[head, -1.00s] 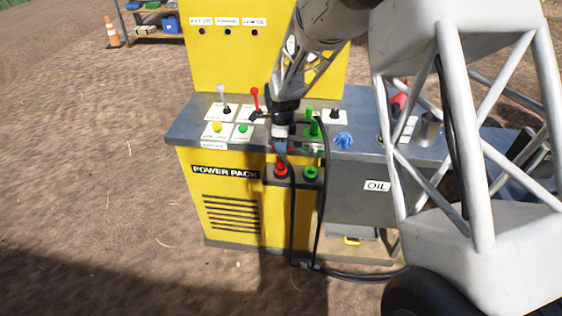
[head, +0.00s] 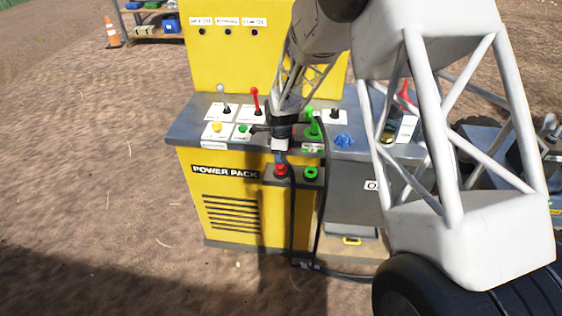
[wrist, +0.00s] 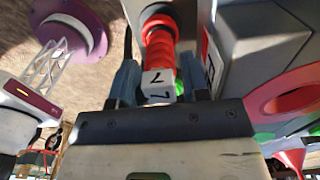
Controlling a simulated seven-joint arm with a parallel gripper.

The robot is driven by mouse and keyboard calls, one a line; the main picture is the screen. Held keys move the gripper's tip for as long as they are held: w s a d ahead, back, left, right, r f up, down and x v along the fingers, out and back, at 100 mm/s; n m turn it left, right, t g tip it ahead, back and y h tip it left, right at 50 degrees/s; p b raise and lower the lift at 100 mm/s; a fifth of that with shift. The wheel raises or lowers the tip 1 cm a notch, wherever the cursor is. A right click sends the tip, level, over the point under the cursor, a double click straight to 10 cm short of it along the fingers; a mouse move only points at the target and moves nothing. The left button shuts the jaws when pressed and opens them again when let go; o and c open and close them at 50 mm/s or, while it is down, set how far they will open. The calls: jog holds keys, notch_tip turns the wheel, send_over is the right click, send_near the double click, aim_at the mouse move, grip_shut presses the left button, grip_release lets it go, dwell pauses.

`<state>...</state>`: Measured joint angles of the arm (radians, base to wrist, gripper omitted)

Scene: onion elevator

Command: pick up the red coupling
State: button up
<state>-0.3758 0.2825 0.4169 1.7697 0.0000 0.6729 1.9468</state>
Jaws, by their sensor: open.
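The red coupling (wrist: 160,42) shows in the wrist view as a ribbed red cylinder with a white end block marked 7 (wrist: 158,86). It lies between the two blue-grey fingers of my gripper (wrist: 160,80), which are apart. I cannot tell whether either finger touches it.
A red port (head: 281,171) and a green port (head: 311,173) sit on the ledge below. Black hoses (head: 319,215) hang down the front. Red (head: 256,100) and green (head: 313,125) levers stand close to my arm. Open ground lies left.

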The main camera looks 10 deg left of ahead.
dwell(0.4)
grip_shut()
jog(key=shift+r, duration=0.15)
jog(key=shift+r, duration=0.5)
jog(key=shift+s+d+r, duration=0.1)
jog(key=shift+s+r, duration=0.05)
jog(key=shift+r, duration=0.45)
jog(key=shift+s+r, duration=0.15)
jog(key=shift+r, duration=0.45)
jog(key=s+d, duration=0.2)
jog(key=s, duration=0.5)
jog(key=s+d+r, duration=0.1)
jog(key=s+d, duration=0.2)
jog(key=s, duration=0.4)
jog(key=shift+s+d+r, duration=0.15)
jog(key=shift+d, duration=0.1)
